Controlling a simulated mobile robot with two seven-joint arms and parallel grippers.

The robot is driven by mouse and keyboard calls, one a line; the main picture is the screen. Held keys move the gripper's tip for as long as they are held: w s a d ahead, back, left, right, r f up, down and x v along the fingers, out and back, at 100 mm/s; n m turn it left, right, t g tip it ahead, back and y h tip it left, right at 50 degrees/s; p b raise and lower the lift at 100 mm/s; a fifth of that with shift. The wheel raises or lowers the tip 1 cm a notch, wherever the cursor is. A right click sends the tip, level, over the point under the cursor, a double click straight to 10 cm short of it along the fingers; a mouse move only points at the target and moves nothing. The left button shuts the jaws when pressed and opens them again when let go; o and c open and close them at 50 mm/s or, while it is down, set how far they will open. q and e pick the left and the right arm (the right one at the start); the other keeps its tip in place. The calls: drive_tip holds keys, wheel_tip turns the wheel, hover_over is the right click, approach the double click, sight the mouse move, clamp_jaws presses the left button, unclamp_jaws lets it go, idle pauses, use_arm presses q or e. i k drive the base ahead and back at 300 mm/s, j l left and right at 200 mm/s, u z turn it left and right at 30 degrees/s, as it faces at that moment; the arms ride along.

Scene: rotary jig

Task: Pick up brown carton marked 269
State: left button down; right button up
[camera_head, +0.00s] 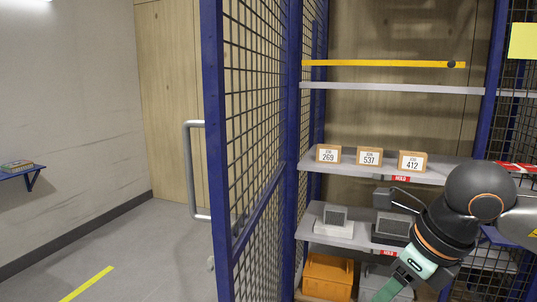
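The brown carton marked 269 (328,153) stands on the grey shelf (345,170), at the left end of a row of three cartons. Its white label faces me. Beside it stand the carton marked 537 (369,157) and the carton marked 412 (412,161), with small gaps between them. My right arm comes in from the right, below and to the right of the cartons. It reaches down to the bottom edge, where its gripper is cut off or hidden. My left gripper is not in view.
A blue-framed mesh panel (257,120) stands left of the shelves. A yellow bar (380,64) crosses above the cartons. Grey devices (335,216) sit on the lower shelf, above an orange bin (328,277). Open floor (150,250) lies at the left, near a wall shelf (22,172).

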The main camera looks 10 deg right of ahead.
sight(327, 153)
drive_tip(key=u, duration=0.35)
drive_tip(key=i+l+u, duration=0.1)
drive_tip(key=u, duration=0.3)
drive_tip(key=l+u, duration=0.15)
drive_tip(key=u, duration=0.2)
drive_tip(key=i+l, duration=0.1)
drive_tip(key=l, duration=0.35)
drive_tip(key=i+l, duration=0.15)
drive_tip(key=l, duration=0.3)
drive_tip(key=i+l, duration=0.1)
drive_tip(key=l, duration=0.4)
drive_tip(key=i+l, duration=0.1)
drive_tip(key=l, duration=0.35)
drive_tip(key=i+l, duration=0.15)
drive_tip(key=l, duration=0.3)
drive_tip(key=i+l, duration=0.1)
drive_tip(key=l, duration=0.35)
drive_tip(key=i+l, duration=0.1)
drive_tip(key=l, duration=0.35)
drive_tip(key=i+l, duration=0.15)
drive_tip(key=l, duration=0.35)
drive_tip(key=i+l, duration=0.35)
drive_tip(key=l, duration=0.15)
drive_tip(key=i+l, duration=0.4)
drive_tip(key=l, duration=0.1)
